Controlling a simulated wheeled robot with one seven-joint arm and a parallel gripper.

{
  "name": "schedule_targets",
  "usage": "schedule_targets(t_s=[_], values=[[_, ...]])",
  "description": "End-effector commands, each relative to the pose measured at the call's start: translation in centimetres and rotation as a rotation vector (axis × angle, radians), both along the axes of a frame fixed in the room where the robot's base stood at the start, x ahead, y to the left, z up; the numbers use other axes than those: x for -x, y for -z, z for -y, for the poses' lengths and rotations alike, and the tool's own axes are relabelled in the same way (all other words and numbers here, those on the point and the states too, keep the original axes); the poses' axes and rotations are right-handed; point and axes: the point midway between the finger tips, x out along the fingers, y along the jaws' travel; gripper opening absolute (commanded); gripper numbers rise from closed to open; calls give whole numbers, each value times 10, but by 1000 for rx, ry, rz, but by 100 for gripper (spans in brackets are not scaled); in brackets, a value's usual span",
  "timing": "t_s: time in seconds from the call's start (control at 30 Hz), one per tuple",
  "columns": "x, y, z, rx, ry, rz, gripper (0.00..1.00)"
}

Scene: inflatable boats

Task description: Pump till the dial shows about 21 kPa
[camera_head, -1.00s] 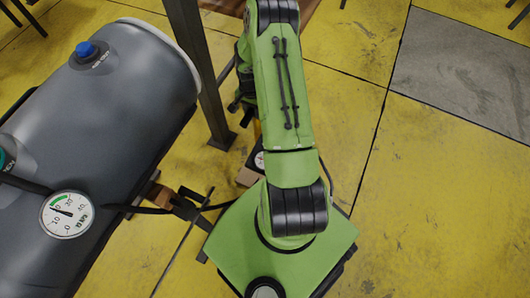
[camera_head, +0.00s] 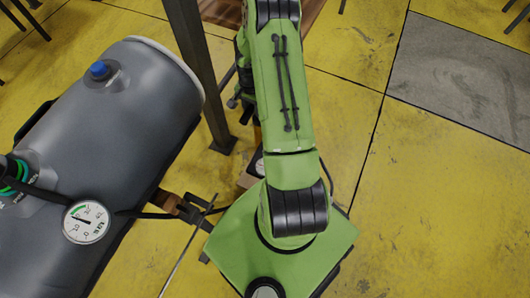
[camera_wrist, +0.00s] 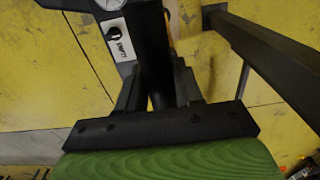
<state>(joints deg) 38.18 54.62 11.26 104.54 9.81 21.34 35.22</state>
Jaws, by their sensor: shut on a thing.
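The grey inflatable tube (camera_head: 130,125) lies at the left in the head view. It has a blue cap (camera_head: 99,70) and a green-ringed valve (camera_head: 14,172) with a dark hose. The round white dial (camera_head: 87,222) is on its hose; its needle points up-left near a green band, too small to read exactly. In the wrist view my gripper (camera_wrist: 158,92) is shut on a black upright bar, the pump handle (camera_wrist: 153,50). The pump body (camera_wrist: 118,40) shows beyond it, with a knob marked "EMPTY" and a second gauge (camera_wrist: 107,4) cut off by the frame. My arm mostly hides the pump in the head view.
A dark metal post (camera_head: 200,70) stands between the tube and my arm. A brown wooden surface (camera_head: 225,15) lies behind it. The yellow floor (camera_head: 420,220) is clear at the right, with a grey panel (camera_head: 460,75) at the upper right.

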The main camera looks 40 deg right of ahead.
Motion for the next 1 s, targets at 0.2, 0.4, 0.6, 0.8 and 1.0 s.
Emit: schedule_targets(t_s=[0.2,0.4,0.6,0.8,1.0], values=[[-4,-45,2,7,-2,12,0],[-4,-77,2,7,-2,13,0],[-5,-109,2,9,-1,14,0],[-5,-141,2,9,-1,15,0],[-5,-148,2,8,-1,14,0]])
